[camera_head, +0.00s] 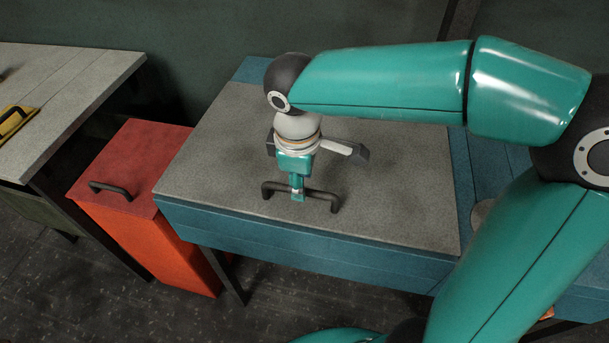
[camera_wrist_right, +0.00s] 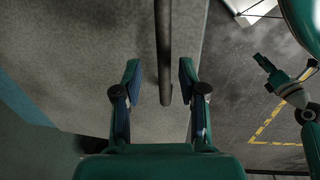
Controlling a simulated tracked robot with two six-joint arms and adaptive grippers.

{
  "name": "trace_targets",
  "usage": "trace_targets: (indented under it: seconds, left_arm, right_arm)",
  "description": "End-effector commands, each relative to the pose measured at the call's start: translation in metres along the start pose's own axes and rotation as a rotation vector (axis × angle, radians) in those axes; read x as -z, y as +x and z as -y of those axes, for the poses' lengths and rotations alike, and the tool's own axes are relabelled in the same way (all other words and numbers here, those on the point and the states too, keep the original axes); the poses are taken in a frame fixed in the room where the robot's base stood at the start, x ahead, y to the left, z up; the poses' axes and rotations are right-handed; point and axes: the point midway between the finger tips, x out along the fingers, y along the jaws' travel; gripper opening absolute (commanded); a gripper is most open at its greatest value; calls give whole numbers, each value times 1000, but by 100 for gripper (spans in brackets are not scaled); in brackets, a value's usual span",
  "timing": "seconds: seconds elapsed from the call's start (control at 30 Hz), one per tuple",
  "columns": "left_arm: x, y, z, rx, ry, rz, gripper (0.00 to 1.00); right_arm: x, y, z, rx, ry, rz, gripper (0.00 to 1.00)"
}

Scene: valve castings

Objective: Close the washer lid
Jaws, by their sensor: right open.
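The washer lid (camera_head: 390,190) is a broad grey panel on a blue cabinet (camera_head: 300,249). It looks flat, with no clear gap along its front edge. A dark bar handle (camera_head: 325,197) stands near that front edge. My right gripper (camera_head: 298,196) points down at the handle. In the right wrist view my right gripper (camera_wrist_right: 160,82) is open, and the handle bar (camera_wrist_right: 164,45) runs between its fingers, nearer the right one. I cannot tell if they touch. What seems to be my left gripper (camera_wrist_right: 264,64) shows over the floor in that view, its jaws unclear.
A red bin (camera_head: 145,165) with a dark handle (camera_head: 111,190) stands left of the cabinet. A grey table (camera_head: 75,85) at far left holds a yellow item (camera_head: 14,124). A blue surface (camera_head: 490,165) continues right of the lid, partly hidden by my right arm. Floor is clear in front.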

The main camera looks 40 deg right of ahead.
Motion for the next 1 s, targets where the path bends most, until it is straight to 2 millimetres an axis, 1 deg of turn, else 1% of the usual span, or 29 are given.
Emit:
trace_targets:
  seconds: [0.17, 0.5, 0.6, 0.7, 0.8, 1.0]
  left_arm:
    - [0, 0, 0, 0, 0, 0, 41]
    - [0, 0, 0, 0, 0, 0, 41]
    - [0, 0, 0, 0, 0, 0, 41]
    - [0, 0, 0, 0, 0, 0, 41]
    - [0, 0, 0, 0, 0, 1, 41]
    - [0, 0, 0, 0, 0, 1, 41]
  right_arm:
    - [1, -20, 0, -2, 0, -5, 41]
    - [2, -86, 0, -2, -1, -6, 41]
    - [2, -101, -1, -2, -1, -4, 41]
    - [2, -111, -1, -1, -1, -3, 41]
    - [1, -116, 0, 0, -1, -1, 41]
    - [1, -117, 0, 0, -1, -1, 41]
